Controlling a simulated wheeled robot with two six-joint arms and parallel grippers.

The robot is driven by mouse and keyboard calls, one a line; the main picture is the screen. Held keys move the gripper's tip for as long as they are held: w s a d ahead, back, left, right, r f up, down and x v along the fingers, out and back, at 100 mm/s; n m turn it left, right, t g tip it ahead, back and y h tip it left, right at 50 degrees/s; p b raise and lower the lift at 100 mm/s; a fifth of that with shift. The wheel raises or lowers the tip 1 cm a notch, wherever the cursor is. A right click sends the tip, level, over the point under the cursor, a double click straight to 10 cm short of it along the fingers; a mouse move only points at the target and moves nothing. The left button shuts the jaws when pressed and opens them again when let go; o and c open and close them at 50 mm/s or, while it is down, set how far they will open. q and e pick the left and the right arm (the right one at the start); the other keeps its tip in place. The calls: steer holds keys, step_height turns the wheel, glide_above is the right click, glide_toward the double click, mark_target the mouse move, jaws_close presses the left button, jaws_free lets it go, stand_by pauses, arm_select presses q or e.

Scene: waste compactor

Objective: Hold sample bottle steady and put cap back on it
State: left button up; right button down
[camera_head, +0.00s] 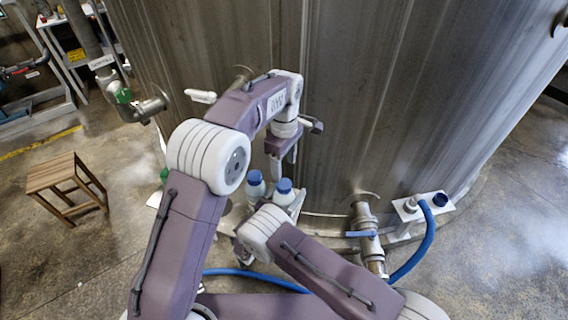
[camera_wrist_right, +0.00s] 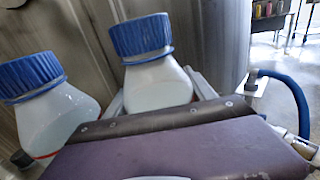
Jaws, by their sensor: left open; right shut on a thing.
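Two white sample bottles with blue caps stand side by side by the tank, the right one (camera_head: 284,198) and the left one (camera_head: 255,190). The right wrist view shows the right bottle (camera_wrist_right: 158,86) in the middle, with its blue cap (camera_wrist_right: 141,36) on top. The left bottle (camera_wrist_right: 55,118) also has a blue cap (camera_wrist_right: 29,76). I cannot tell how tightly either cap sits. My right gripper (camera_wrist_right: 158,100) is shut on the right bottle's body, its fingers partly hidden. My left gripper (camera_head: 281,158) is open and empty, pointing down just above the bottles.
The large metal tank (camera_head: 350,100) rises directly behind the bottles. A valve (camera_head: 368,240) and a blue hose (camera_head: 425,240) are to the right, by a small white shelf (camera_head: 408,212). A wooden stool (camera_head: 62,180) stands at left on open floor.

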mark_target(284, 183)
arm_select(q)
step_height(284, 183, down, 8)
steer(key=shift+f, duration=0.1)
stand_by(0.4)
jaws_close()
steer(key=m, duration=0.6)
steer(key=shift+m, duration=0.4)
steer(key=m, duration=1.9)
steer(key=shift+o, duration=0.8)
jaws_free()
